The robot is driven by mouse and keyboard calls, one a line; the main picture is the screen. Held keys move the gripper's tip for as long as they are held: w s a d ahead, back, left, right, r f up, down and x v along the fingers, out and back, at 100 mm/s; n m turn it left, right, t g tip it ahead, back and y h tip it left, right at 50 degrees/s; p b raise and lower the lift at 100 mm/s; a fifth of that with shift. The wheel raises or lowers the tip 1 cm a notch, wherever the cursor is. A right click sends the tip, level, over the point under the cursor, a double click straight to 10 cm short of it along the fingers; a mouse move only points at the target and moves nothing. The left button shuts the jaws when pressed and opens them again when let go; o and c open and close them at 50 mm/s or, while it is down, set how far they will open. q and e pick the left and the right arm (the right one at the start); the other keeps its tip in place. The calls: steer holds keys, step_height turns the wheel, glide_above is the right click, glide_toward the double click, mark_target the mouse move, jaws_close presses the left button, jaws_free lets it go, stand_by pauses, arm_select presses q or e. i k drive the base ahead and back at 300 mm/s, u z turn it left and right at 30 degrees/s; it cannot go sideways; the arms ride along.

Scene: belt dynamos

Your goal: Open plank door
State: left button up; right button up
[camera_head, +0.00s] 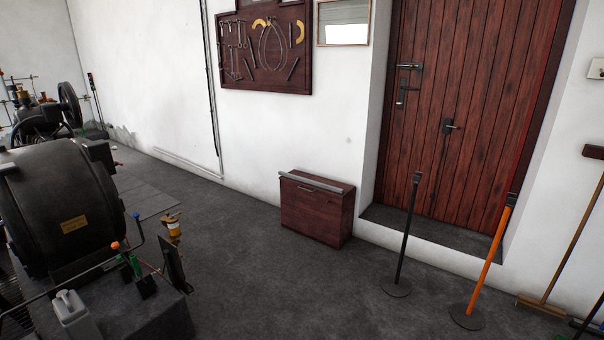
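The plank door (470,110) is reddish-brown vertical boards set in a white wall recess at the right. It looks shut. A dark latch and lock (406,82) sit on its left side. A dark lever handle (450,125) sits lower, near the middle of the boards. The doorstep (425,225) is a raised dark slab with a white front face. Neither of my grippers is in view.
A black post (407,230) and an orange post (488,262) on round bases stand before the door. A wooden chest (318,210) stands left of it. A broom (570,245) leans at right. Dark machinery (65,210) fills the left. The middle floor (260,270) is clear.

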mark_target(482, 64)
steer(key=u, duration=0.05)
steer(key=i, duration=3)
steer(key=z, duration=1.05)
steer(key=i, duration=2)
steer(key=z, duration=1.55)
steer(key=i, duration=0.4)
steer(key=z, duration=0.1)
